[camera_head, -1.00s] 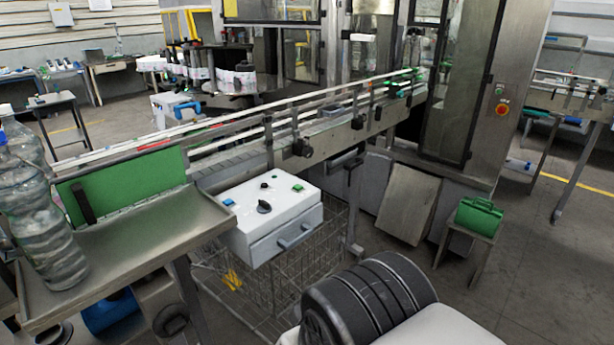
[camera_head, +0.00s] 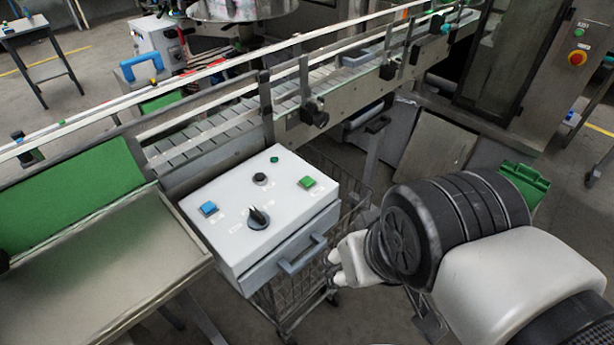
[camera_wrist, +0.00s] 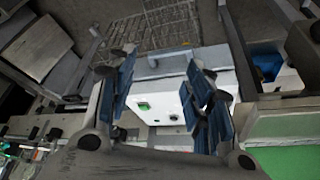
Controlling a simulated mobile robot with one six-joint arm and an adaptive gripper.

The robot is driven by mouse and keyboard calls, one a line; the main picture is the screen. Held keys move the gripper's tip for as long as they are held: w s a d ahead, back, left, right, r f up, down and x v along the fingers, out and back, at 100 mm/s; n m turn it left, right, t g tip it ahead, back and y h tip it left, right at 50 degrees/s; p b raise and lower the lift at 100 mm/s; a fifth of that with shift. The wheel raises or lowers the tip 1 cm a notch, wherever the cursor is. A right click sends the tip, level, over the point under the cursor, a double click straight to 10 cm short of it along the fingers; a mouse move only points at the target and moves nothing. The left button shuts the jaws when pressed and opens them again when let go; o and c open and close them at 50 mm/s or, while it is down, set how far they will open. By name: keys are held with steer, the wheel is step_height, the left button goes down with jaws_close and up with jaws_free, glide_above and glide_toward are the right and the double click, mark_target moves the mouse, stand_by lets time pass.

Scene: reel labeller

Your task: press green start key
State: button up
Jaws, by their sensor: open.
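The green square key (camera_head: 307,182) is on the right side of the sloped top of a white control box (camera_head: 232,228). A blue key (camera_head: 208,208), a black rotary knob (camera_head: 258,217), a black round button (camera_head: 260,179) and a small green part (camera_head: 274,159) share that panel. In the wrist view, the green key (camera_wrist: 143,106) shows between the fingers, closer to the left one. My gripper (camera_wrist: 160,66) is open and empty, with its blue-padded fingers apart. The box lies beyond them; I see no contact with the key. The right finger hides part of the panel.
A conveyor (camera_head: 215,133) with rails runs behind the box. A metal tray table (camera_head: 95,255) with a green panel (camera_head: 70,196) stands left. The box has a front handle (camera_head: 302,254) above a wire cart (camera_head: 290,296). A green case (camera_head: 526,183) is at right.

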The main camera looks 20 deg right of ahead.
jaws_close()
stand_by(0.3)
stand_by(1.3)
